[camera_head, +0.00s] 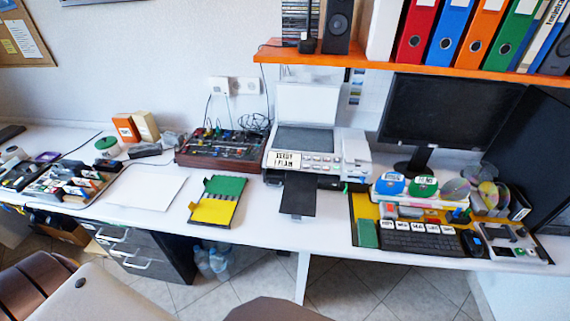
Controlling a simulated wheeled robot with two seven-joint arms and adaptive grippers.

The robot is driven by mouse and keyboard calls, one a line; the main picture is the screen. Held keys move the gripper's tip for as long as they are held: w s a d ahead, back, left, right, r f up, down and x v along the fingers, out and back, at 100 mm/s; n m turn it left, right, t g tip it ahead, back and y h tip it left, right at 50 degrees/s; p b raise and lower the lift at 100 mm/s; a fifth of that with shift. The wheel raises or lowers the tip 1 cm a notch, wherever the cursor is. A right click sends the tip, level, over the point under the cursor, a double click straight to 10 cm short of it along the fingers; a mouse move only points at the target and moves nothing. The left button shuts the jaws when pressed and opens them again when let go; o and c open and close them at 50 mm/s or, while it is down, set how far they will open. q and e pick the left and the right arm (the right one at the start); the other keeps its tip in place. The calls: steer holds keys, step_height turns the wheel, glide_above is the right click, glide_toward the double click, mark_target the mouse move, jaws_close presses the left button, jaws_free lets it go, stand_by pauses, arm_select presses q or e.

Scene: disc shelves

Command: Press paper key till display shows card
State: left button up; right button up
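A grey-white printer (353,155) stands on the white desk near the middle. Its display (284,160) is a pale panel with two lines of dark text at the left of its front. The lower line looks like "PLAIN"; the upper line is too small to read surely. Several small pale keys (318,163) sit to the right of the display. Their labels are too small to read, so I cannot tell which is the paper key. A dark tray (298,195) sticks out below the front. Neither of my grippers is in view.
A monitor (447,110) and a keyboard (417,240) stand right of the printer. A control board with knobs (220,147) is to its left. An orange shelf (400,66) with binders hangs above. A green and yellow folder (217,200) lies in front. The desk's front middle is clear.

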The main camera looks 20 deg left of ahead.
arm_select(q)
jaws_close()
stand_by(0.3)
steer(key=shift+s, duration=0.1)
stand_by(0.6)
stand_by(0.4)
